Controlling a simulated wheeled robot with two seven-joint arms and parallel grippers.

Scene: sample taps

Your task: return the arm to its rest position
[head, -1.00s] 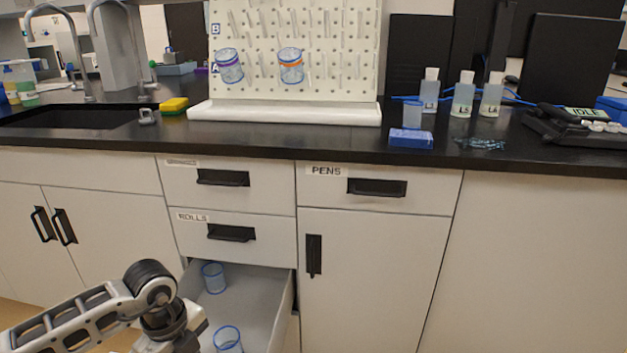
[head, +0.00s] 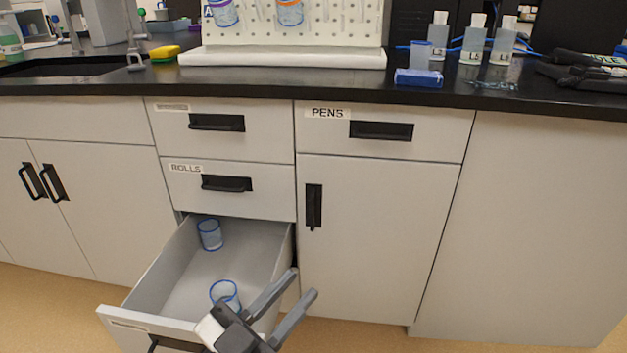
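My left gripper (head: 302,284) is at the bottom middle of the head view. Its two grey fingers point up and to the right. They stand apart with nothing between them. The gripper overlaps the front right part of an open drawer (head: 155,277) in the picture. A clear blue-rimmed beaker (head: 222,291) is in the drawer, just left of the fingers and apart from them. Another such beaker (head: 210,235) stands farther back in the drawer. My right gripper is not in view.
Closed drawers (head: 228,183) are above the open one. A cupboard door (head: 380,240) is to the right. The black counter (head: 330,84) holds a pegboard (head: 340,30), several bottles, a blue box (head: 418,78) and a yellow sponge (head: 164,53). The floor at lower left is clear.

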